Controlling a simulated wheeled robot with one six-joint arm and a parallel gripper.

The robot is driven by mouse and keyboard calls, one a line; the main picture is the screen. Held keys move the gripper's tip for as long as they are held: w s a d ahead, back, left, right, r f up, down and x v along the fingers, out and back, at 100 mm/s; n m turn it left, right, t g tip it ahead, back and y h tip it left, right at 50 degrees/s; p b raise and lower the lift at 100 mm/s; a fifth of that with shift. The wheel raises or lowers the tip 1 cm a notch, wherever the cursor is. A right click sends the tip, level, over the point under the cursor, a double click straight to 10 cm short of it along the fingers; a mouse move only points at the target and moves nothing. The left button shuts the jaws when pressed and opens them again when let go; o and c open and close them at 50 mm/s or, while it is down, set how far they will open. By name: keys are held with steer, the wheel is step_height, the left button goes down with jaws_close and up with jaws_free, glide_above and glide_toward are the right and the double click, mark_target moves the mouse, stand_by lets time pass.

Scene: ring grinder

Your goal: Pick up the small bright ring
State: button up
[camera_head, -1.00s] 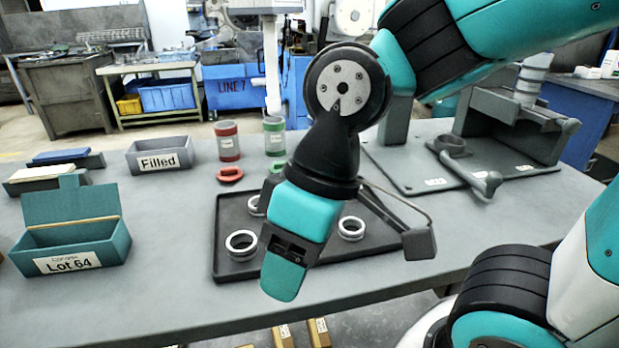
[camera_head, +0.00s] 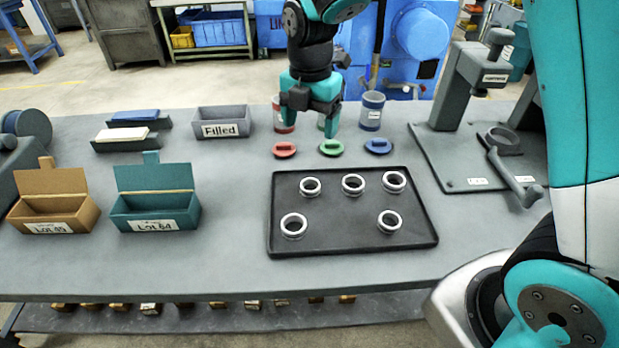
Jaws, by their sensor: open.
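Several pale metal rings lie apart on a black tray (camera_head: 350,246): a back-left ring (camera_head: 302,188), a back-middle ring (camera_head: 344,186), a back-right ring (camera_head: 385,184), a front-left ring (camera_head: 283,228) and a front-right ring (camera_head: 380,224). They look alike in brightness. The front-right ring seems a little smaller than the front-left one, but I cannot tell surely which is the small bright ring. My gripper (camera_head: 308,118) is open, points down and is behind the tray, in front of the cups in the picture. I see nothing between its fingers.
Red (camera_head: 285,150), green (camera_head: 331,147) and blue (camera_head: 378,146) lids lie behind the tray. A blue-labelled cup (camera_head: 372,112) stands behind them. A grey press (camera_head: 458,95) stands right.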

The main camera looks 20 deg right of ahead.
steer(key=p, duration=0.1)
glide_above(310, 190)
steer(key=f, duration=1.1)
steer(key=shift+s+a+f, duration=0.15)
steer(key=shift+s+f, duration=0.15)
steer(key=shift+f, duration=0.05)
steer(key=shift+w+f+p, duration=0.15)
steer(key=shift+f+p, duration=0.3)
steer(key=shift+f, duration=0.9)
steer(key=shift+w+f+p, duration=0.1)
steer(key=shift+f+p, duration=0.35)
steer(key=shift+f, duration=0.9)
steer(key=c, duration=1)
steer(key=shift+r, duration=0.1)
